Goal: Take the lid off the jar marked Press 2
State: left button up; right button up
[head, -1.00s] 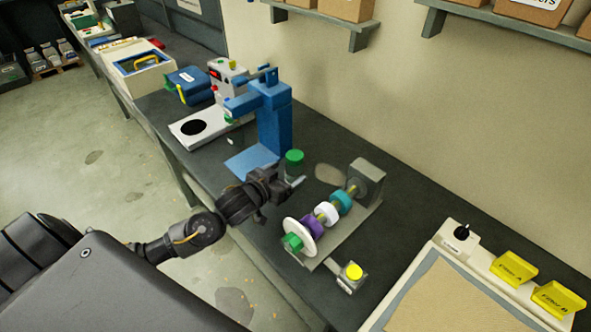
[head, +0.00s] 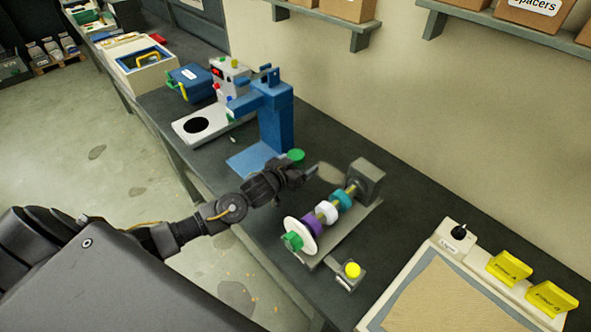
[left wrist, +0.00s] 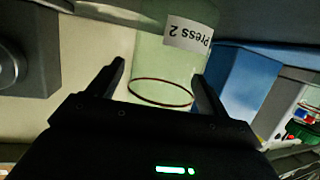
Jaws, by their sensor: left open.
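The jar's green lid (head: 296,155) shows in the head view, just above my left gripper (head: 300,176), which hides most of the jar's body. In the left wrist view the pale, see-through jar (left wrist: 165,62) stands between the two spread fingers of my left gripper (left wrist: 160,72). Its white label (left wrist: 187,33) reads "Press 2" and appears upside down. A dark red ring shows around the jar's lower part in that view. The fingers are open on either side of the jar; I cannot tell whether they touch it. My right gripper is not in view.
A blue press (head: 275,120) stands behind the jar. A shaft with coloured rings (head: 325,212) and a yellow button (head: 352,270) are close on the right. A beige tray (head: 440,300) with yellow blocks lies farther right.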

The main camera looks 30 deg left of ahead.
aim_at(291, 153)
pick_arm(q)
jog(key=shift+c, duration=0.5)
jog(key=c, duration=1.1)
jog(key=shift+o, duration=0.2)
jog(key=shift+r, duration=0.1)
jog(key=shift+r, duration=0.15)
notch_tip(291, 153, up, 2)
jog(key=shift+r+b, duration=0.2)
jog(key=shift+b, duration=0.55)
jog(key=s+r, duration=0.2)
jog(key=r, duration=0.1)
jog(key=s+r, duration=0.2)
jog(key=r, duration=0.1)
jog(key=shift+s, duration=0.4)
jog(key=d+r+b+v, duration=0.1)
jog(key=v, duration=0.9)
